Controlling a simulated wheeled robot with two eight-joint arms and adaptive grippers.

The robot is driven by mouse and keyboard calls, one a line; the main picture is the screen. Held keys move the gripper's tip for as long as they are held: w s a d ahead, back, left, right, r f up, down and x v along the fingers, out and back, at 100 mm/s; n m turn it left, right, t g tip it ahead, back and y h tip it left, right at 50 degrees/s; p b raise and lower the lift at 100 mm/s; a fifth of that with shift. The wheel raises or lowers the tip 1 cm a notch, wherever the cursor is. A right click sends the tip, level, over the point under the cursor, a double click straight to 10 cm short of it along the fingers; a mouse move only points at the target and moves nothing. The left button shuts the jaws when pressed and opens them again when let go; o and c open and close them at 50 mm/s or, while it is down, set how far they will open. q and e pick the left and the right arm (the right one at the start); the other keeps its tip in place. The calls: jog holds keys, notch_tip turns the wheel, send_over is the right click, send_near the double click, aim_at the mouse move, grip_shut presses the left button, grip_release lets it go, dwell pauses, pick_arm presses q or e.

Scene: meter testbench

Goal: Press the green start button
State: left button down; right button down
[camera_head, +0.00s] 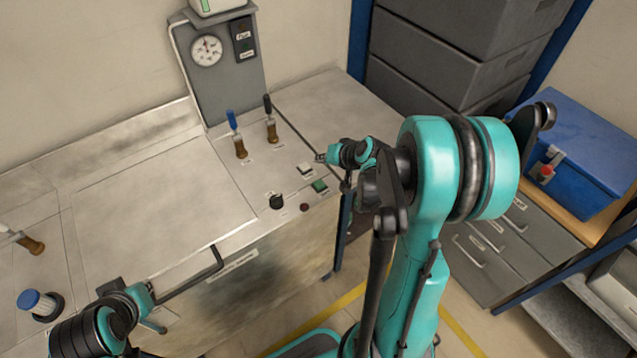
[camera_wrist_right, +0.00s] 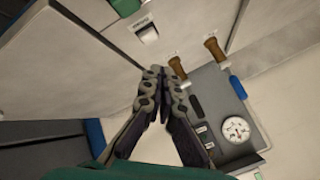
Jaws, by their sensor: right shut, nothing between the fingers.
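The green start button (camera_head: 320,186) sits near the front right edge of the bench top. In the right wrist view a green button (camera_wrist_right: 124,6) shows at the top edge, partly cut off. A white button (camera_head: 305,169) is just behind it and also shows in the right wrist view (camera_wrist_right: 148,35). My right gripper (camera_head: 322,158) is shut and empty, above the bench behind and beside the buttons; its closed fingertips (camera_wrist_right: 162,73) point toward the panel, apart from the green button. My left gripper (camera_head: 152,308) is at the bottom left, by the bench front; its fingers are unclear.
A black knob (camera_head: 276,201) and a small dark red-brown button (camera_head: 304,207) are left of the green button. Two levers (camera_head: 238,140) (camera_head: 270,122) stand behind, before a gauge panel (camera_head: 215,75). A blue toolbox (camera_head: 575,150) is at the right. The bench's left top is mostly clear.

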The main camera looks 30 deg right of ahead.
aim_at(321, 185)
notch_tip(321, 185, down, 8)
jog(key=b, duration=0.6)
jog(key=shift+f+b, duration=0.35)
jog(key=shift+b, duration=0.25)
dwell(0.7)
jog(key=shift+f+b, duration=0.4)
jog(key=shift+b, duration=0.05)
jog(key=shift+f+b, duration=0.4)
jog(key=shift+b, duration=0.05)
dwell(0.5)
jog(key=shift+r, duration=0.15)
jog(key=shift+r+p, duration=0.65)
jog(key=shift+r, duration=0.1)
